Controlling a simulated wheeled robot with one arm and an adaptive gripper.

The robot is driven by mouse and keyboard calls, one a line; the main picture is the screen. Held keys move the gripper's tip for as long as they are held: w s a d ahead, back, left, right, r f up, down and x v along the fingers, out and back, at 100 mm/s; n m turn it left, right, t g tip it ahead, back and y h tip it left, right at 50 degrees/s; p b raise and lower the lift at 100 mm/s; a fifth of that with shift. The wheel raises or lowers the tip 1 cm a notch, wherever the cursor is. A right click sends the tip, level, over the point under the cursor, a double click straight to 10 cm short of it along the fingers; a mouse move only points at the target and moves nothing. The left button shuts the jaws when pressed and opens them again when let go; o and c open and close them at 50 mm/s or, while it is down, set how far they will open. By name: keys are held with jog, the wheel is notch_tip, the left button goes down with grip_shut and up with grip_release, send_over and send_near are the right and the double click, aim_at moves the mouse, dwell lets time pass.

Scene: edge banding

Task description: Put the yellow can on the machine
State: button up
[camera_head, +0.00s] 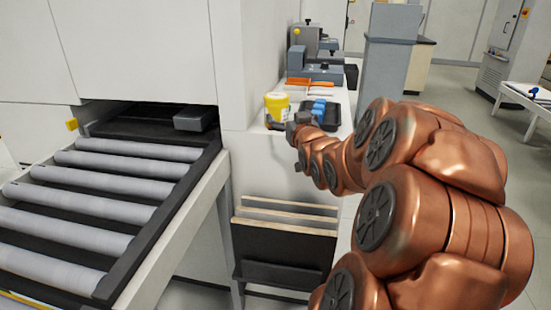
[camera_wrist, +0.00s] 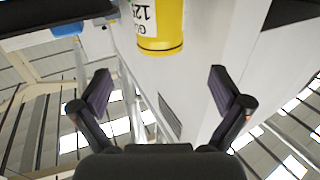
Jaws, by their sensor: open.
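The machine (camera_head: 150,50) is the large white housing with a roller conveyor at left.
A black tray (camera_head: 333,115) with blue items (camera_head: 319,107) lies right of the can. Orange-handled tools (camera_head: 299,82) and grey equipment (camera_head: 318,65) stand behind it. Boards (camera_head: 285,222) stand in a rack below the ledge. The conveyor rollers (camera_head: 90,215) are bare.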

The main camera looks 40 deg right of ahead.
jog(key=s+a+f+n+g+y, duration=0.35)
jog(key=a+f+g+y, duration=0.4)
jog(key=a+f, duration=1.15)
jog(key=s+a+n+g, duration=0.1)
jog(key=s+a+g, duration=0.4)
jog(key=s+a, duration=0.4)
jog(key=s+a+f+n+g, duration=0.1)
jog(key=s+a+g, duration=0.5)
jog(key=s, duration=1.1)
jog(key=a+y, duration=0.1)
jog(key=a, duration=0.3)
jog(key=shift+f, duration=0.2)
jog(key=shift+g, duration=0.25)
